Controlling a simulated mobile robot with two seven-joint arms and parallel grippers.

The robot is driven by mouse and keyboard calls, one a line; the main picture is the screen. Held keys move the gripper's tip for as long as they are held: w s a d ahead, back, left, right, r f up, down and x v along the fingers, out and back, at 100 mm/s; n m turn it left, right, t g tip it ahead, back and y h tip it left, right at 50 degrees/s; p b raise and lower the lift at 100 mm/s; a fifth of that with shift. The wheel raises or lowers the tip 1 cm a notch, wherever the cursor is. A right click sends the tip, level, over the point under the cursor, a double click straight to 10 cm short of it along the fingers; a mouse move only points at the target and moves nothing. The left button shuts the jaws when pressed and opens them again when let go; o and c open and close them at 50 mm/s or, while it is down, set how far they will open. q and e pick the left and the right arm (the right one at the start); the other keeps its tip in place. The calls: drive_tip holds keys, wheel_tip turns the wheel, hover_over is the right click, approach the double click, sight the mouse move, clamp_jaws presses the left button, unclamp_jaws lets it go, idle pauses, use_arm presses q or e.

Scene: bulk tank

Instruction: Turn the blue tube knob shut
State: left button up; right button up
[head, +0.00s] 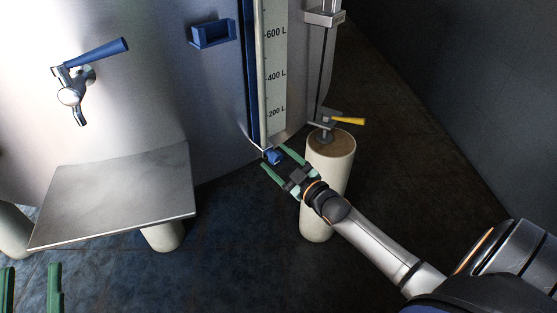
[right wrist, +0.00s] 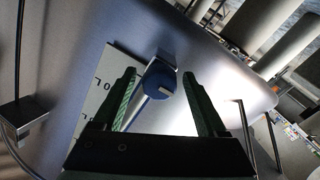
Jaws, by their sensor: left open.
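The blue tube knob (head: 272,157) sits at the foot of the level gauge on the steel tank. My right gripper (head: 275,157) is open, with its green fingertips on either side of the knob. In the right wrist view the knob (right wrist: 159,80) shows between the two fingers, with a gap visible on both sides. I cannot tell how deep it sits between them. My left gripper (head: 30,284) is open and empty at the bottom left, far from the knob. Only its two green fingers show.
A tap with a blue lever (head: 98,53) is on the tank wall, above a steel shelf (head: 120,200). A valve with a yellow lever (head: 347,121) stands by a pale post (head: 330,165), close to my right gripper. The floor (head: 220,260) in front is clear.

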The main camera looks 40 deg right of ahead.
clamp_jaws()
idle(0.4)
use_arm(q)
drive_tip(key=shift+w, duration=0.1)
